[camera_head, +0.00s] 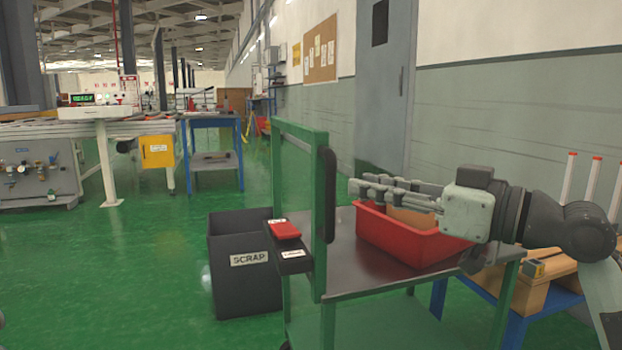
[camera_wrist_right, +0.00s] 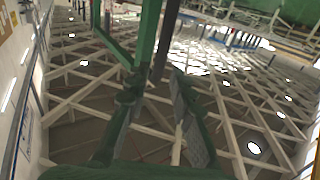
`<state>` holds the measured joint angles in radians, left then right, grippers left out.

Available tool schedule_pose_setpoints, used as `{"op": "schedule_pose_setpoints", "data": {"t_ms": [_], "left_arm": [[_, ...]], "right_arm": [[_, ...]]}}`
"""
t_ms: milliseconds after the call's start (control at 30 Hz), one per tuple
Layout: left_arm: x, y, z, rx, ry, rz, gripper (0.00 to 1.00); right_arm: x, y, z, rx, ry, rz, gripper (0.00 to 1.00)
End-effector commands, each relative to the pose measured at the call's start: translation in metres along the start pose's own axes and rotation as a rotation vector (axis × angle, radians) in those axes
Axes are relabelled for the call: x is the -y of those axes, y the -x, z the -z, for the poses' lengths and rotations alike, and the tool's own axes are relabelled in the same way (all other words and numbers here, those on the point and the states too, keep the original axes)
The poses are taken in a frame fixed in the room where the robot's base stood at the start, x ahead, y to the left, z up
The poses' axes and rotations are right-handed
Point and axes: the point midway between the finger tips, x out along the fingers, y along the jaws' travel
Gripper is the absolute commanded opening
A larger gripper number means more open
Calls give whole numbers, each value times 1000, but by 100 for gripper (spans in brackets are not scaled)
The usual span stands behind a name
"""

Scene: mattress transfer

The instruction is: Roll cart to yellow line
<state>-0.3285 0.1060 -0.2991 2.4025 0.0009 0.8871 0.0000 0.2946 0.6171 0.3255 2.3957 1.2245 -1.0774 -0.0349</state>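The green frame (camera_wrist_right: 147,45) and dark handle (camera_wrist_right: 168,42) rise just beyond the tips. My left gripper is out of view. I see no yellow floor line.
A black scrap bin (camera_head: 232,290) stands left of the cart. A blue-legged bench (camera_head: 520,325) with cardboard boxes is at right. A wall and grey door (camera_head: 383,100) lie behind. Green floor (camera_head: 120,270) at left is clear, up to a conveyor and blue table (camera_head: 212,122).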

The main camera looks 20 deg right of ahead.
Motion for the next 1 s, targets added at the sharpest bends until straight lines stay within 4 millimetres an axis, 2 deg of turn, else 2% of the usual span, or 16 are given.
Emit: {"op": "schedule_pose_setpoints", "data": {"t_ms": [500,867,1000], "left_arm": [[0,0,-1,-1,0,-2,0],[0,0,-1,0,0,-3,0],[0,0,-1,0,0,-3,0]], "right_arm": [[0,-69,0,-2,-2,2,23],[0,-76,0,1,-1,1,23],[0,-76,0,0,-1,1,7]]}}
